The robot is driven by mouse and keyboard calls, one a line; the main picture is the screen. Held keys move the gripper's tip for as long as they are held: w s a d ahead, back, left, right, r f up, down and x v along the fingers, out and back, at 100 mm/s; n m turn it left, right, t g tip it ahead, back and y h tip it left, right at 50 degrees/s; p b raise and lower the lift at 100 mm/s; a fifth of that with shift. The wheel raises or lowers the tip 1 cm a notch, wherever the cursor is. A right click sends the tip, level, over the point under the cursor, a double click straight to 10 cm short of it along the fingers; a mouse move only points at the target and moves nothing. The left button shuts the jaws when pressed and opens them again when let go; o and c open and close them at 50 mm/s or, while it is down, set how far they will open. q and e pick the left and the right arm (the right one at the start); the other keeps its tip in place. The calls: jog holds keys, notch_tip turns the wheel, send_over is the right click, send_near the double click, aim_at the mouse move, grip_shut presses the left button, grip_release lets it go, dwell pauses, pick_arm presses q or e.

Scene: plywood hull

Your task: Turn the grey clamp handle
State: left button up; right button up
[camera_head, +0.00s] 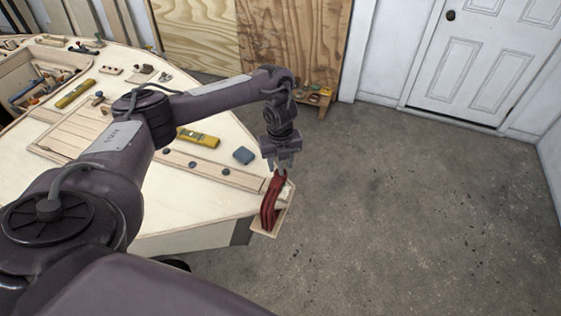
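A red clamp (269,205) stands at the pointed right end of the pale plywood hull (190,222), beside a small wooden piece at that tip. My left gripper (280,169) points down just above the top of the red clamp. Its grey fingertips are at or very close to the clamp's upper end. I cannot tell whether they touch it or how far apart they are. No grey handle shows clearly; the fingers may hide it. My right gripper is not in view.
A blue-grey block (243,155) and a yellow level (198,138) lie on the hull near my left arm. Another yellow level (75,94) and small tools lie farther left. Open concrete floor (400,215) lies right of the hull, before a white door (490,55).

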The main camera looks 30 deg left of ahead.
aim_at(280, 164)
pick_arm(q)
notch_tip(280, 164, up, 8)
jog(key=shift+f+p, duration=0.1)
jog(key=shift+p, duration=0.75)
